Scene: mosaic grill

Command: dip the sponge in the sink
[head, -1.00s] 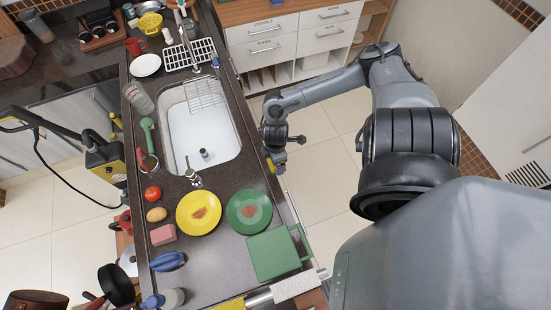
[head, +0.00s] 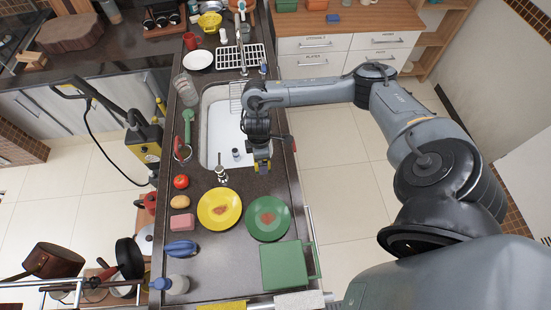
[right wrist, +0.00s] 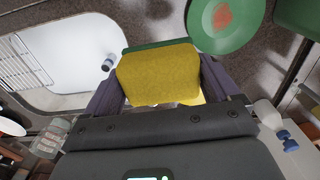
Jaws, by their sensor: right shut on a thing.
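The sponge (right wrist: 158,75), yellow with a green layer, is clamped between the two fingers of my right gripper (right wrist: 158,88) in the right wrist view. In the head view my right gripper (head: 261,160) hangs beside the right rim of the white sink (head: 215,135), near its front right corner. Little of the sponge shows there. The sink also fills the upper left of the right wrist view (right wrist: 75,45). The sponge looks above the counter level, but its exact height is hard to tell. My left gripper is out of view.
A faucet (head: 241,40) stands behind the sink, with a dish rack (head: 240,60). A yellow plate (head: 212,222) and a green plate (head: 260,232), both with brown stains, lie in front of it. A tomato (head: 181,182) and a pink block (head: 181,229) are at left.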

